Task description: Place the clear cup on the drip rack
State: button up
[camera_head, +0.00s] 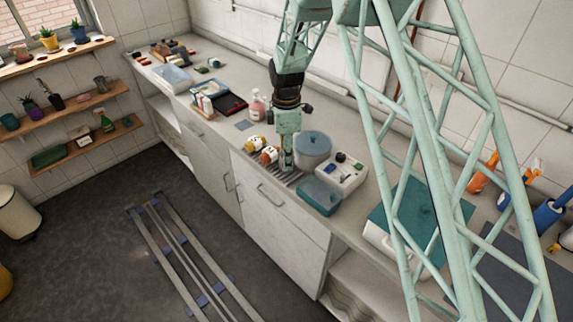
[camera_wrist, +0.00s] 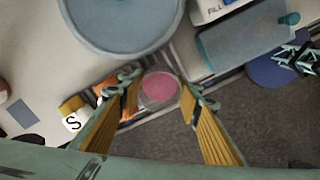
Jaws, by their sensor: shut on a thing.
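The clear cup (camera_wrist: 158,90), with pink showing inside it, sits between the fingertips of my gripper (camera_wrist: 160,97) in the wrist view. My gripper is shut on the cup; in the head view the gripper (camera_head: 287,160) points straight down and the cup is hard to make out. The drip rack (camera_head: 291,180) is a slatted strip on the counter below. Its slats (camera_wrist: 183,58) also show around the cup in the wrist view. Whether the cup touches the slats or hangs just above them, I cannot tell.
A large round grey-blue pot (camera_head: 312,146) stands close behind.

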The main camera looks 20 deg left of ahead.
jog(key=shift+w, duration=0.1)
dwell(0.3)
jog(key=shift+f, duration=1.75)
jog(key=shift+f, duration=0.15)
jog(key=o, duration=0.9)
jog(key=shift+r, duration=0.2)
jog(key=shift+r, duration=5.95)
jog(key=shift+r, duration=0.1)
